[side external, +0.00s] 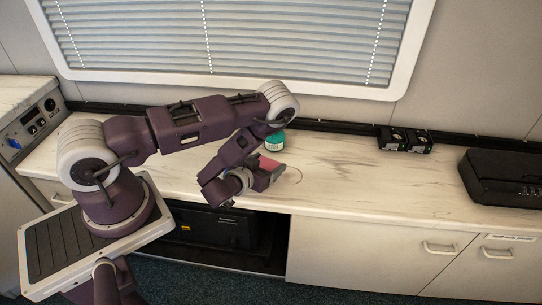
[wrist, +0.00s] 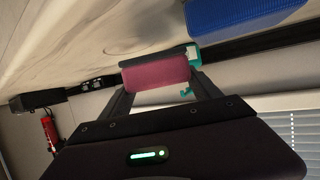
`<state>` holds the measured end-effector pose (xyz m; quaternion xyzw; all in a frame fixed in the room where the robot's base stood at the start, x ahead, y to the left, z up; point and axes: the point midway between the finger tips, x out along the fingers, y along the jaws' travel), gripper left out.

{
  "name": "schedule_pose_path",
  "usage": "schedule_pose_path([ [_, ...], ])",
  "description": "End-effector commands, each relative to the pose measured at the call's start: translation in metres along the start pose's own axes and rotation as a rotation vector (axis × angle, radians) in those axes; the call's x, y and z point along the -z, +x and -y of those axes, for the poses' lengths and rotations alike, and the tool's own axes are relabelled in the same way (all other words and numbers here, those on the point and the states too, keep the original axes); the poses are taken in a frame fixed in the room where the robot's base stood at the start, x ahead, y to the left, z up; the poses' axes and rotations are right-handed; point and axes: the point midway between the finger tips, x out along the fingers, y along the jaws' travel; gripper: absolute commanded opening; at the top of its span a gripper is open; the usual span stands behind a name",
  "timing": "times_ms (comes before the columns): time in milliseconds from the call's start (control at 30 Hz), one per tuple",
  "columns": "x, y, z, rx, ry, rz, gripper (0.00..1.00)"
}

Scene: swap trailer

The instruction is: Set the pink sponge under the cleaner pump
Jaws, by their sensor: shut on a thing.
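My gripper (side external: 272,172) is shut on the pink sponge (side external: 267,162), low over the pale worktop. In the wrist view the sponge (wrist: 155,77) sits between the two fingers, its broad side facing the camera. The cleaner pump (side external: 275,142) is a teal bottle standing on the worktop just behind the gripper; my arm hides its upper part. Some of its teal and white shows behind the sponge in the wrist view (wrist: 193,57). I cannot tell whether the sponge touches the worktop or the bottle.
A blue block (wrist: 240,14) shows at the top right of the wrist view. Black boxes (side external: 404,140) stand at the back of the worktop (side external: 350,185), with a black case (side external: 503,178) at the far right. The worktop right of the gripper is mostly clear.

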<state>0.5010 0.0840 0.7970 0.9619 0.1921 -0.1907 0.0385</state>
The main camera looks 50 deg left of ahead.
Motion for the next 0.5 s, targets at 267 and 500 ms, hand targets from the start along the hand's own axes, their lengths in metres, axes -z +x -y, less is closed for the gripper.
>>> schedule_pose_path([
  [267,0.021,0.05,0.022,-0.001,0.0,-0.002,0.34],
  [500,0.009,0.074,0.03,-0.002,0.003,0.004,0.34],
])
